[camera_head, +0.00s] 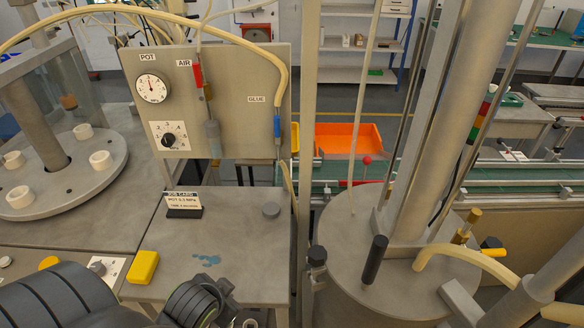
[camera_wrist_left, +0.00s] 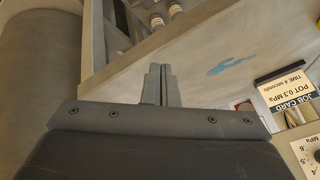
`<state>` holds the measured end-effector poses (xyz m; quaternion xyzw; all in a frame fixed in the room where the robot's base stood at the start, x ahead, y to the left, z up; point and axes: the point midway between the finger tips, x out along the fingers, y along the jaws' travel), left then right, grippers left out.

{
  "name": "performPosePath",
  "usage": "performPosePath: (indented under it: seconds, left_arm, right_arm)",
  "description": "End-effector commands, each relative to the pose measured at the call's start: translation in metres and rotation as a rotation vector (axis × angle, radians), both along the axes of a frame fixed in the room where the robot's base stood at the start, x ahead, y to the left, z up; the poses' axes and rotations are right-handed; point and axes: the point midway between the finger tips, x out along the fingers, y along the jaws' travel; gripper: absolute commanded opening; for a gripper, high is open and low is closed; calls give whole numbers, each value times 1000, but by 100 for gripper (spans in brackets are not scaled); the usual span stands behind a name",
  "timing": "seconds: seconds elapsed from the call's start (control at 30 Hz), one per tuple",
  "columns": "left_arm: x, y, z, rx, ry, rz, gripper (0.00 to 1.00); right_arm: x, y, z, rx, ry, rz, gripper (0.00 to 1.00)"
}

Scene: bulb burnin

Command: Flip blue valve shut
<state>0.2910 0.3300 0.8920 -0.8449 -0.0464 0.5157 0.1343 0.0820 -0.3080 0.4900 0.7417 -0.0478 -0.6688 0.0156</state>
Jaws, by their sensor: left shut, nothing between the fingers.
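The blue valve handle (camera_head: 277,127) hangs upright on the right side of the grey panel (camera_head: 240,80), below the GLUE label, where a beige hose comes down. My left gripper (camera_head: 228,288) is low at the bottom of the head view, near the front edge of the bench and well below the blue valve, not touching it. In the left wrist view its two fingers (camera_wrist_left: 164,84) are together with nothing between them. The blue valve does not show in the left wrist view. My right gripper is not seen.
A red AIR valve (camera_head: 197,76), a pressure gauge (camera_head: 152,88) and a black knob (camera_head: 169,140) share the panel. A job card (camera_head: 184,203), yellow block (camera_head: 143,266) and blue smear (camera_head: 207,259) are on the bench. A large metal pot (camera_head: 345,235) stands at right.

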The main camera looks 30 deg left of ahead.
Motion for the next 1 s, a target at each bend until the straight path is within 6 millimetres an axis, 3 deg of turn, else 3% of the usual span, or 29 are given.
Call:
performPosePath:
  seconds: [0.17, 0.27, 0.4, 0.5, 0.7, 0.83, 1.0]
  left_arm:
    - [55, 25, 29, 178, -153, -182, 0]
    - [93, 39, 58, 319, -261, -312, 0]
    - [149, 54, 113, 570, -432, -517, 0]
    - [181, 58, 154, 749, -537, -644, 0]
    - [216, 57, 216, 1022, -679, -814, 0]
    - [224, 55, 235, 1109, -720, -863, 0]
    - [226, 54, 240, 1134, -733, -877, 0]
  right_arm:
    - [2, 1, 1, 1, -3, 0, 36]
    - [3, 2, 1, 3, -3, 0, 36]
    - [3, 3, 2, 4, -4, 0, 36]
    - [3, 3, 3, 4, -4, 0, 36]
    - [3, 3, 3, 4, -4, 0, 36]
    - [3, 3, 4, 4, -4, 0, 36]
    - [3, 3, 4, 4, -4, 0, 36]
